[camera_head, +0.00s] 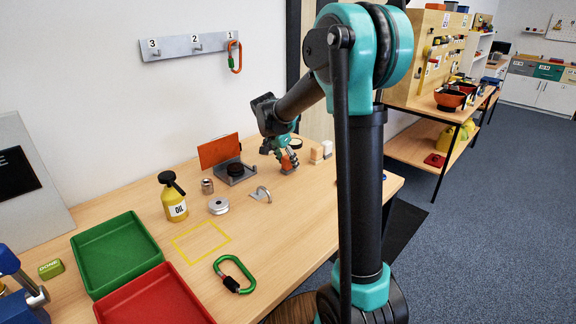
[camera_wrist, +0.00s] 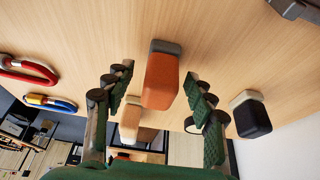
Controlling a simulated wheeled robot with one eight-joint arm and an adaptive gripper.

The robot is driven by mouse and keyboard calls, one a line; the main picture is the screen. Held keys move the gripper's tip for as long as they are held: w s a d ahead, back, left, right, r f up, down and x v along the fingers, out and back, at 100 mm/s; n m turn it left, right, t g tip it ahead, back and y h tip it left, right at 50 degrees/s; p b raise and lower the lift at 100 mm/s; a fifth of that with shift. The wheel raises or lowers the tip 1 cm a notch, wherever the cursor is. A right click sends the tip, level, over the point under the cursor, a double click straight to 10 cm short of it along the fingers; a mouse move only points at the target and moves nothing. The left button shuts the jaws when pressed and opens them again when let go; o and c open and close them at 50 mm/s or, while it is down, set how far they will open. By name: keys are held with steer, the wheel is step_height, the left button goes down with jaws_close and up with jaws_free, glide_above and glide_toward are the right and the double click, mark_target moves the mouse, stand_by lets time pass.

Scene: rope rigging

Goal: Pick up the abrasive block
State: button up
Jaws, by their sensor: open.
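An orange block with a dark grey end (camera_wrist: 161,80), which looks like the abrasive block, sits on the wooden table. In the wrist view it is between the two fingers of my gripper (camera_wrist: 158,92), with a visible gap on both sides. In the head view my gripper (camera_head: 286,158) is low over the table, and the orange block (camera_head: 290,163) shows at its fingertips, partly hidden by them. My gripper is open and holds nothing.
A black-and-white block (camera_wrist: 250,114) stands right of the fingers, a tan block (camera_wrist: 130,119) left of centre. Red (camera_wrist: 28,70) and multicoloured (camera_wrist: 50,102) carabiners lie left. A black fixture with an orange panel (camera_head: 219,151) stands nearby in the head view.

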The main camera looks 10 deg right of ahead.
steer(key=shift+w+d+f, duration=0.1)
steer(key=shift+d+f, duration=0.05)
steer(key=shift+f, duration=0.3)
jaws_close()
steer(key=shift+r, duration=0.15)
step_height(320, 180, up, 20)
stand_by(0.5)
